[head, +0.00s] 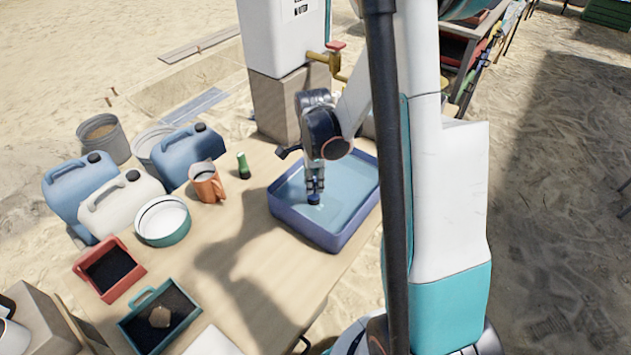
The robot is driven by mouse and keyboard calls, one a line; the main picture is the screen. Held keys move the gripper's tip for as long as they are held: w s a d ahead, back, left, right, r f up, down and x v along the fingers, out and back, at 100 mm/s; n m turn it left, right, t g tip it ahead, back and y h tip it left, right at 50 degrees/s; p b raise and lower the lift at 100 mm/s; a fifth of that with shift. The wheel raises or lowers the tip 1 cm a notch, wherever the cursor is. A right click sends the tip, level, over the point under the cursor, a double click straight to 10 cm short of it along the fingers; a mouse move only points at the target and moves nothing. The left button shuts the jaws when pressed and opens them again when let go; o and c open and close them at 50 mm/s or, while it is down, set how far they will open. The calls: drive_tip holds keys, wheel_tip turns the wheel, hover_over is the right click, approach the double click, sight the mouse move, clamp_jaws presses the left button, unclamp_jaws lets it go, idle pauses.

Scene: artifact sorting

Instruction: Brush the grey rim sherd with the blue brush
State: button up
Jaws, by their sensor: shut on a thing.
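My gripper (316,189) points down over the blue basin (331,242), which holds water. It is shut on a small dark blue thing, which looks like the blue brush (314,200), at or just above the water. A pale patch shows by its lower end; I cannot tell whether it is a ripple or a sherd. A tan-brown piece (160,317) lies on dark soil in the teal tray (128,328) at the lower left. I cannot make out a grey rim sherd for sure.
A white tank with a yellow tap (330,62) stands behind the basin. The table's middle is clear.

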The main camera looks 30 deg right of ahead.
drive_tip(key=shift+b, duration=0.3)
drive_tip(key=shift+w, duration=0.1)
drive_tip(key=shift+b, duration=0.35)
drive_tip(key=shift+f+b, duration=0.1)
drive_tip(key=shift+b, duration=0.2)
idle(4.8)
